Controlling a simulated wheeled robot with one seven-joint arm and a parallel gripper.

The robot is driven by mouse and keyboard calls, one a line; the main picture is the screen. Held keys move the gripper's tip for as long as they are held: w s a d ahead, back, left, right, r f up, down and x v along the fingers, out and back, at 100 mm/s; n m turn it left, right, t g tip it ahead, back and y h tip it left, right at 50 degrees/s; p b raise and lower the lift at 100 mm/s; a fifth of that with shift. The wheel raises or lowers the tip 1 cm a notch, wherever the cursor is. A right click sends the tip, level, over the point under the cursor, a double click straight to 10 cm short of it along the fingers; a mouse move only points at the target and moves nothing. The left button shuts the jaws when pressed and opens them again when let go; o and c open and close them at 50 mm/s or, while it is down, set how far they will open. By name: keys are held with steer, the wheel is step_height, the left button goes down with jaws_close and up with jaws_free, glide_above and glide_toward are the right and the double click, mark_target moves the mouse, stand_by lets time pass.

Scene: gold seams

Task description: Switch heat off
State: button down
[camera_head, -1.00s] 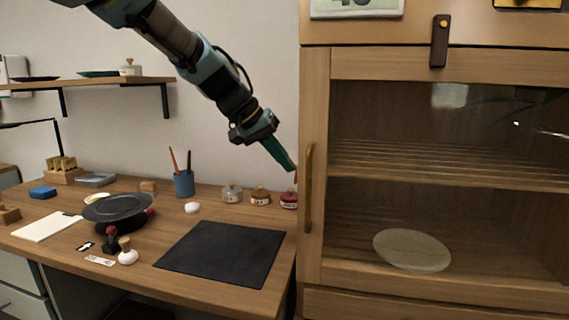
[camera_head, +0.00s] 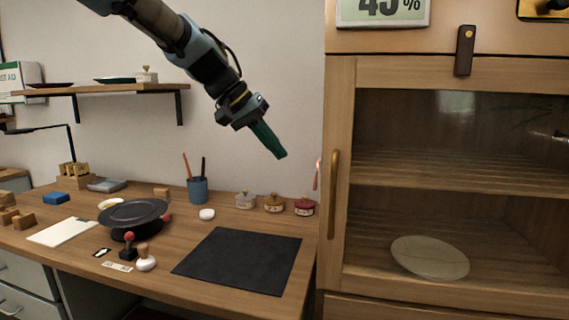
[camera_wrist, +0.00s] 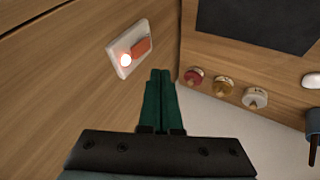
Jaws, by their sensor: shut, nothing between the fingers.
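The heat switch (camera_wrist: 140,47) is a white plate with an orange-red rocker on the wooden side of the cabinet. A round lamp (camera_wrist: 125,60) at one end of the plate glows bright. In the head view the switch (camera_head: 316,176) shows edge-on as a thin reddish strip at the cabinet's left side. My gripper (camera_head: 281,155) has green fingers, closed together and empty. It hangs left of the switch and slightly above it, apart from it. In the wrist view my gripper's fingertips (camera_wrist: 161,72) lie below and right of the plate, with a gap between.
The glass-fronted cabinet (camera_head: 340,100) stands at right, with a plate (camera_head: 430,257) inside. Three small lidded pots (camera_head: 274,203) stand on the desk below my gripper. A dark mat (camera_head: 240,260) lies in front. The wall space left of the switch is free.

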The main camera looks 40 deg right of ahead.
steer(key=v, duration=0.5)
steer(key=shift+s+r+b, duration=0.1)
steer(key=shift+b, duration=0.2)
steer(key=shift+d+r+p, duration=0.1)
steer(key=shift+r+p, duration=0.1)
steer(key=shift+p, duration=0.75)
steer(key=p, duration=0.3)
steer(key=shift+d, duration=0.1)
steer(key=shift+f+t+y+p, duration=0.3)
steer(key=shift+f+p, duration=0.6)
steer(key=shift+p, duration=1.15)
